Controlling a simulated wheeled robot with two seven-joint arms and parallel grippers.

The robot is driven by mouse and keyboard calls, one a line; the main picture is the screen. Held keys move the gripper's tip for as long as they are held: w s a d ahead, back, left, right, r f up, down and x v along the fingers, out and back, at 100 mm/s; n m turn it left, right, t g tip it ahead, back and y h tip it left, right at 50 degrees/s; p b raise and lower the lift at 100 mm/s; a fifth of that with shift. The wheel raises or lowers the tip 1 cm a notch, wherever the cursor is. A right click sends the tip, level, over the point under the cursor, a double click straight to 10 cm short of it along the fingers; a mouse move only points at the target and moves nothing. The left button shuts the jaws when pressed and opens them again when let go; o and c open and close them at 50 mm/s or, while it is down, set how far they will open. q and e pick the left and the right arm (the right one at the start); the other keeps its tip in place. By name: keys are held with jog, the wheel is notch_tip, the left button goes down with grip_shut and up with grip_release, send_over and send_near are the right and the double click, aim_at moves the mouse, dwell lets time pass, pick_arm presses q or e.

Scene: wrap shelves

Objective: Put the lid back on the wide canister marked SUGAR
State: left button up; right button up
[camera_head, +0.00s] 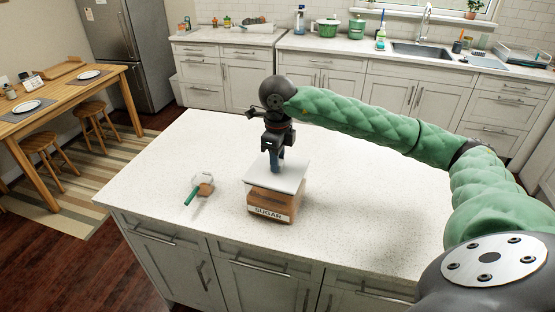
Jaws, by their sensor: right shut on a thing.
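The wide SUGAR canister (271,208) is a squat brown wooden box with a white label on its front, standing on the white island counter. A flat pale grey square lid (277,178) is level, directly over the canister's top. Whether it touches the rim or hovers just above it is hard to tell. My right gripper (276,166) points straight down at the middle of the lid and is shut on it; the grip point is partly hidden by the fingers. My left gripper is out of view.
A utensil with a green handle (192,194) lies on the island (370,205) left of the canister, by a small brown and white item (205,189). The counter right of the canister is clear. A wooden table (60,98) with plates and stools stands at the far left.

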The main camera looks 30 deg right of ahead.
jog(key=o, duration=1.7)
jog(key=shift+r, duration=0.15)
jog(key=shift+r+p, duration=1.05)
jog(key=shift+r, duration=2.35)
